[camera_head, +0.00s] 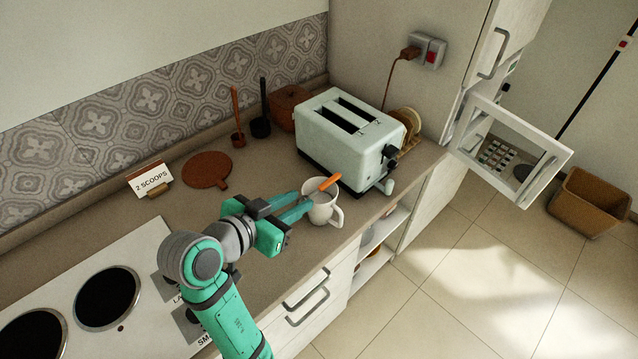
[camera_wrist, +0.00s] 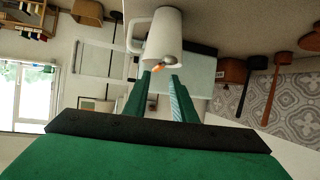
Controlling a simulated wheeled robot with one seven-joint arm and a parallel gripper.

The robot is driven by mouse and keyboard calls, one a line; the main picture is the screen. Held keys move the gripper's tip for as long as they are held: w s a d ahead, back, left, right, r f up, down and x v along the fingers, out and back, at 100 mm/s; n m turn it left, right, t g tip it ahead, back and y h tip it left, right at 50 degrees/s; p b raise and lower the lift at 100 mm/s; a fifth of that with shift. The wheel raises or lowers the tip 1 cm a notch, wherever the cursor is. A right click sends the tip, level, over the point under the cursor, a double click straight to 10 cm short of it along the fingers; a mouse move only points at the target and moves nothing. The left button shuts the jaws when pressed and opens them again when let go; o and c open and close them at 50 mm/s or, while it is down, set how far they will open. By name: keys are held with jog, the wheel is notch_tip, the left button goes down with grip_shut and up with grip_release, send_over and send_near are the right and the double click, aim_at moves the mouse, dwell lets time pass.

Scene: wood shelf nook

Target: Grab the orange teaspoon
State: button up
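The orange teaspoon (camera_head: 330,183) leans in a white mug (camera_head: 322,211) on the counter, its orange handle sticking out above the rim. In the wrist view the teaspoon (camera_wrist: 154,68) shows small, an orange part beside a shiny one, in front of the white mug (camera_wrist: 163,38). My gripper (camera_head: 306,199) reaches in from the left at the mug's rim, close to the teaspoon. In the wrist view my gripper (camera_wrist: 160,76) has its two fingers apart, with the teaspoon just beyond and between the tips. I cannot tell whether a finger touches it. The teaspoon's lower part is hidden.
A pale toaster (camera_head: 348,134) stands right behind the mug. A "2 scoops" card (camera_head: 151,179), a brown round board (camera_head: 206,170) and upright scoops (camera_head: 237,137) are further back. The stovetop (camera_head: 105,290) is at lower left. The counter's front edge lies close to the mug.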

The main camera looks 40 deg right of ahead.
aim_at(319, 188)
jog(key=shift+w+x, duration=0.1)
jog(key=shift+x, duration=1.95)
jog(key=shift+w+x, duration=0.15)
jog(key=shift+x, duration=1.85)
jog(key=shift+a+r, duration=0.1)
jog(key=shift+r, duration=0.05)
grip_shut()
